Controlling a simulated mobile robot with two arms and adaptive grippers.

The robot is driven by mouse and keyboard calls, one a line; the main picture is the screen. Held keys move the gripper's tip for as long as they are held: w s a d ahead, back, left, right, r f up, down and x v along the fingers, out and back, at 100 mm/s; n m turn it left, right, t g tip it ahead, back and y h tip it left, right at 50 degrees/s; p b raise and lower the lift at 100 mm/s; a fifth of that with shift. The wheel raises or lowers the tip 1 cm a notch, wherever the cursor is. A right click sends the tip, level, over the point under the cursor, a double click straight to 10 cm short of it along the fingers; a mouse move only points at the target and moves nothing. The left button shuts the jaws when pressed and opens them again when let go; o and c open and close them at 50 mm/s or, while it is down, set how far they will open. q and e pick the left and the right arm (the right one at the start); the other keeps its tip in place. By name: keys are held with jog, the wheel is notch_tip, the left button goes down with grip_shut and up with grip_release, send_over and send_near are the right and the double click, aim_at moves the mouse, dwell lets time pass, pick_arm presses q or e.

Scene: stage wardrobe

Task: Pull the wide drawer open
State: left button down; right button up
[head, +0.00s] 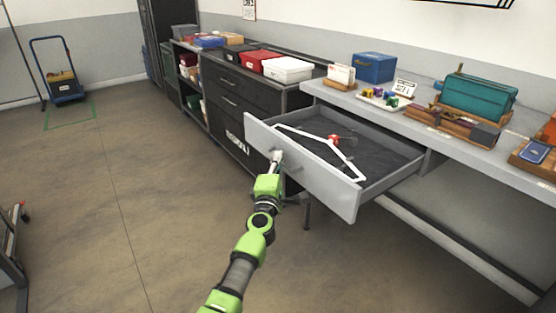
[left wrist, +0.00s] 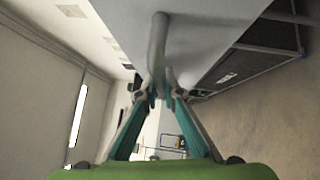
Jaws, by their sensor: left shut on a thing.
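The wide drawer (head: 335,190) under the grey counter stands pulled out, with its dark inside showing. A white hanger (head: 350,168) lies over it, and a small red thing (head: 334,139) is inside. My left gripper (head: 277,156) is at the drawer's front face, shut on its handle. In the left wrist view the fingertips (left wrist: 160,92) close around the lower end of the grey handle (left wrist: 158,45), beside the pale drawer front (left wrist: 205,25). My right gripper is in neither view.
The counter (head: 335,93) holds a blue box (head: 374,67), a teal case (head: 478,95) and small items on trays. A dark cabinet (head: 235,100) with red and white boxes stands left of the drawer. The floor in front is clear; a blue trolley (head: 65,85) is far left.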

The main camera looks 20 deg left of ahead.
pick_arm(q)
jog(key=shift+f, duration=0.1)
jog(key=c, duration=2.4)
grip_release()
jog(key=shift+c, duration=0.2)
jog(key=shift+s, duration=0.2)
jog(key=s+d+f, duration=0.1)
jog(key=s, duration=1)
jog(key=shift+s+d+f, duration=0.25)
jog(key=shift+f, duration=0.05)
